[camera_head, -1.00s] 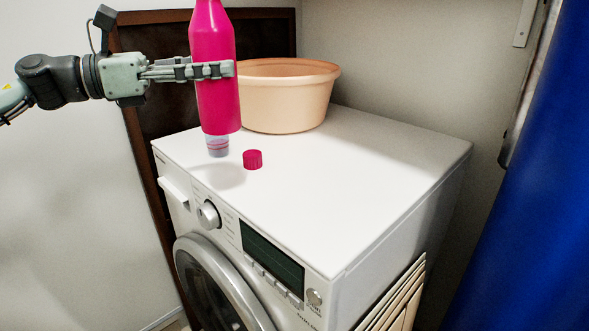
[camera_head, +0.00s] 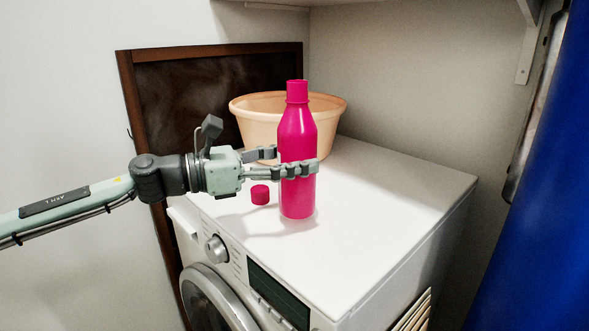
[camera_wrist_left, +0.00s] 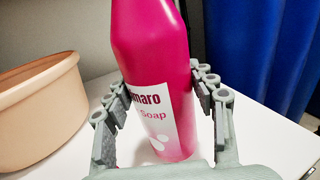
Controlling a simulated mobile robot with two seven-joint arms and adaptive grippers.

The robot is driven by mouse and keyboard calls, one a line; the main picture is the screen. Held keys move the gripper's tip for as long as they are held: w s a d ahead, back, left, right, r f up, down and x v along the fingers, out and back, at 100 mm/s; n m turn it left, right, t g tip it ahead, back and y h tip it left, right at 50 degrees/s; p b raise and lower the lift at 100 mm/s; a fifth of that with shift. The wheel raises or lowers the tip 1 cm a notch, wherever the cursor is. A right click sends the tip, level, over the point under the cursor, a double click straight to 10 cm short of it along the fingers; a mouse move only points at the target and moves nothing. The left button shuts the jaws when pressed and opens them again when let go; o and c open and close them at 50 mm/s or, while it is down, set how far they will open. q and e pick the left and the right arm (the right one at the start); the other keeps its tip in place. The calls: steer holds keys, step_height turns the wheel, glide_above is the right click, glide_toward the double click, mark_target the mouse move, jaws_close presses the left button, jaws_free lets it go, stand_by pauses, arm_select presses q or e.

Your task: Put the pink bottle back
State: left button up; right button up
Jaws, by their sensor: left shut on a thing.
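The pink bottle (camera_head: 298,140) is upright over the top of the white washing machine, its base at or just above the surface; I cannot tell if it touches. My left gripper (camera_head: 300,170) comes in from the left and is shut around the bottle's lower half. In the left wrist view the bottle (camera_wrist_left: 160,45) stands between both fingers, its white soap label facing the camera. A small pink cap (camera_head: 260,194) lies on the washing machine, left of the bottle and below the gripper. My right gripper is not in view.
The washing machine top (camera_head: 385,210) is clear to the right of the bottle. A peach basin (camera_head: 245,112) stands behind the bottle and also fills the left of the wrist view (camera_wrist_left: 35,115).

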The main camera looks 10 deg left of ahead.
arm_select(q)
steer(key=shift+f, duration=0.9)
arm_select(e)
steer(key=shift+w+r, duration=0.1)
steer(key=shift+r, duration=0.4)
arm_select(q)
steer(key=shift+f, duration=0.1)
steer(key=o, duration=1.5)
steer(key=shift+f, duration=0.1)
steer(key=shift+o, duration=0.6)
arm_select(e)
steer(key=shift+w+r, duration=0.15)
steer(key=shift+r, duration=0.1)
